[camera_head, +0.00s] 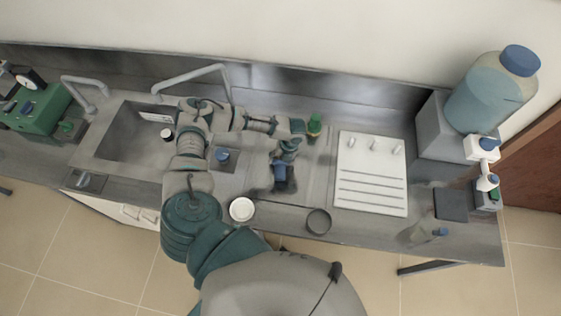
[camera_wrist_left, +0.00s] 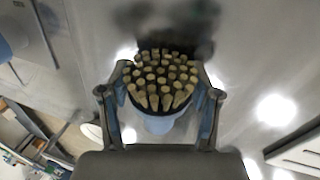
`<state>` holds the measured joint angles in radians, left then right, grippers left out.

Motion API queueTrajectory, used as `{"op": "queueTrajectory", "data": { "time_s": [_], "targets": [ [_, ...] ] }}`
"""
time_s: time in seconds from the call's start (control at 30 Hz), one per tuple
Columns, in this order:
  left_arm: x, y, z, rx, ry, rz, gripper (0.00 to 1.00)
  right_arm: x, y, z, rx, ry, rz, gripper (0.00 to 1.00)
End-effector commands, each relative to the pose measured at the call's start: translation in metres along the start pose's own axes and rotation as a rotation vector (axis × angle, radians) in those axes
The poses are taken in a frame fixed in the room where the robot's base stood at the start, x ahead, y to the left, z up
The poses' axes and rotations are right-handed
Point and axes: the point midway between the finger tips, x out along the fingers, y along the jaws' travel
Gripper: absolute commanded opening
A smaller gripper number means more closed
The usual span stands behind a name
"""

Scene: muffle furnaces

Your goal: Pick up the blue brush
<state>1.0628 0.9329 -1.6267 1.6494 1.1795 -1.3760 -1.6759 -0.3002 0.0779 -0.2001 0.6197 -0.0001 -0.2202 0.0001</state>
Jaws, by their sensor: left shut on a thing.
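The blue brush (camera_wrist_left: 159,122) is between the two fingers of my left gripper (camera_wrist_left: 160,105) in the left wrist view. Its pale, dense bristle tufts face the camera, and a blue body shows beneath them. The fingers touch it on both sides. In the head view, my left gripper (camera_head: 281,184) is over the steel counter, left of the white rack, with a patch of blue showing at it. Whether the brush still touches the counter cannot be told. My right gripper is not in view.
A white slotted rack (camera_head: 371,174) stands right of the gripper. A green-capped bottle (camera_head: 314,127) is behind it. A white round dish (camera_head: 241,209) and dark ring-like dish (camera_head: 318,221) lie near the front edge. A sink (camera_head: 128,137) is at left, a large blue-capped bottle (camera_head: 490,93) at right.

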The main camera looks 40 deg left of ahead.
Motion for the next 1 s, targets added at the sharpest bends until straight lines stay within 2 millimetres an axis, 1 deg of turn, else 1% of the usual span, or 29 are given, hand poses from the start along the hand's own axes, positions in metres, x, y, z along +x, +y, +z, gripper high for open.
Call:
{"op": "queueTrajectory", "data": {
  "time_s": [0.17,0.33,0.37,0.57,0.8,0.9,1.0],
  "targets": [
    [-0.011,0.002,0.001,-0.002,-0.001,-0.003,0.2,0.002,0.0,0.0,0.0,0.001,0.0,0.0],
    [-0.033,0.007,0.001,-0.001,-0.003,-0.004,0.2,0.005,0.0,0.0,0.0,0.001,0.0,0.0],
    [-0.034,0.009,-0.003,0.001,0.0,-0.001,0.2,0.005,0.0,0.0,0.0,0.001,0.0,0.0],
    [-0.034,0.02,-0.05,0.004,0.002,0.0,0.2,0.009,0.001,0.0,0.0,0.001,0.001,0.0],
    [-0.037,0.036,-0.112,0.005,0.001,-0.001,0.2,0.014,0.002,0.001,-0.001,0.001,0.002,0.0],
    [-0.038,0.04,-0.132,0.003,0.002,-0.001,0.2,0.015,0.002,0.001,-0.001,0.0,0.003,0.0],
    [-0.038,0.043,-0.144,0.002,0.0,-0.001,0.2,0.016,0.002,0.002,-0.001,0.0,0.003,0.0]
  ]
}}
